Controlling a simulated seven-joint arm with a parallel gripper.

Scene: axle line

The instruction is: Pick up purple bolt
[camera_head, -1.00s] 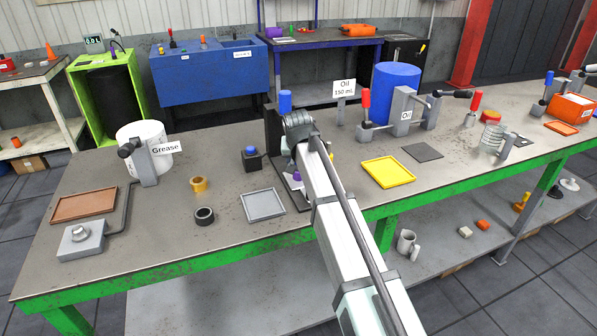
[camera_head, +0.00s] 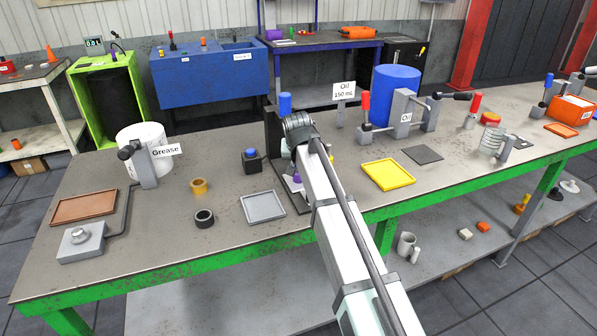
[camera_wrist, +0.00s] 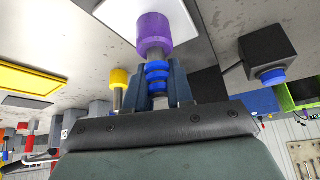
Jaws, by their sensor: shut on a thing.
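The purple bolt (camera_wrist: 154,32) shows large in the wrist view, with a grey shank and blue rings (camera_wrist: 158,76) below its purple part. My gripper (camera_wrist: 158,85) has its fingers closed around the ringed part. In the head view a small bit of purple (camera_head: 299,178) shows beside my arm, near the black stand. My arm hides most of the bolt and the fingertips there. I cannot tell from these frames whether the bolt touches the surface by it.
A grey tray (camera_head: 263,206) and a black block with a blue button (camera_head: 251,160) are left of my arm. A yellow tray (camera_head: 388,174) is to its right.

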